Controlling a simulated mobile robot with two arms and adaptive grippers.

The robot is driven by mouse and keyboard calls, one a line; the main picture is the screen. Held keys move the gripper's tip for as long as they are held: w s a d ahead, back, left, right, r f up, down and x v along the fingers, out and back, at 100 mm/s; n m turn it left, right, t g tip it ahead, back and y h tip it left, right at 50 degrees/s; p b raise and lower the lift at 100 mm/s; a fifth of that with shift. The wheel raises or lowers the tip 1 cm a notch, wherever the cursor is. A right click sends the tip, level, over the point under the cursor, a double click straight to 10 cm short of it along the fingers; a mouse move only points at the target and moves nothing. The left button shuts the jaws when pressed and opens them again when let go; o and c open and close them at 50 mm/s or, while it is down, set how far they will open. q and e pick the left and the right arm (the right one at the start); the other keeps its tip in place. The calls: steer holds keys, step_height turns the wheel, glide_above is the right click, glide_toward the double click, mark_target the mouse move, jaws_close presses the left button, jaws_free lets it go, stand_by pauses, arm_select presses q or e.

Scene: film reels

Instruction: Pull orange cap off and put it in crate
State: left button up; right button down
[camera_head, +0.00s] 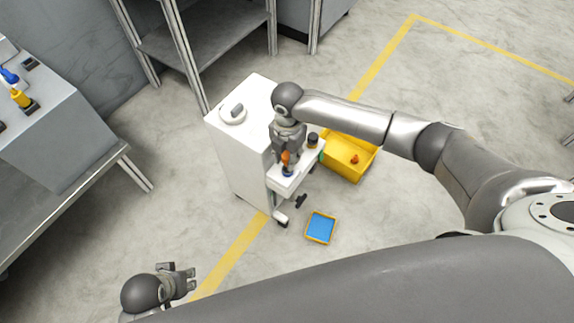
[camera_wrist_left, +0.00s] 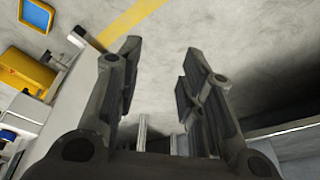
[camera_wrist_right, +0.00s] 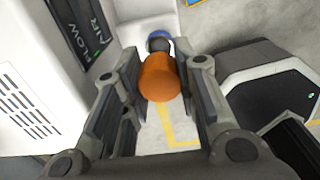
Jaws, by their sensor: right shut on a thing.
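The orange cap (camera_wrist_right: 159,78) is between the fingers of my right gripper (camera_wrist_right: 160,90), which is shut on it. In the head view the orange cap (camera_head: 286,157) is under my right gripper (camera_head: 287,150), over the white ledge (camera_head: 283,184) of the cabinet. My left gripper (camera_wrist_left: 160,58) is open and empty.
A dark knob (camera_head: 312,140) stands on the ledge near the gripper. A round white part (camera_head: 232,113) sits on the cabinet top. A small blue-bottomed tray (camera_head: 320,228) lies on the floor in front. A grey bench (camera_head: 60,180) is at left.

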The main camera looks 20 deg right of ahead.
mark_target(288, 155)
steer(key=shift+r+p, duration=0.45)
steer(key=shift+p, duration=0.05)
arm_select(q)
steer(key=shift+s+f, duration=0.2)
steer(key=shift+f, duration=1.25)
steer(key=shift+s+f, duration=0.2)
steer(key=shift+f, duration=1.25)
arm_select(e)
steer(key=shift+r, duration=0.25)
arm_select(q)
steer(key=shift+p, duration=0.35)
arm_select(e)
steer(key=shift+r+p, duration=0.35)
steer(key=shift+p, duration=0.05)
steer(key=shift+r+p, duration=0.6)
steer(key=shift+p, duration=0.1)
arm_select(q)
steer(key=s+f, duration=0.3)
steer(key=f, duration=0.4)
steer(key=shift+s+a+f+g, duration=0.2)
steer(key=shift+s+g, duration=0.1)
steer(key=shift+g, duration=0.1)
steer(key=shift+d, duration=0.15)
arm_select(e)
steer(key=shift+r, duration=0.1)
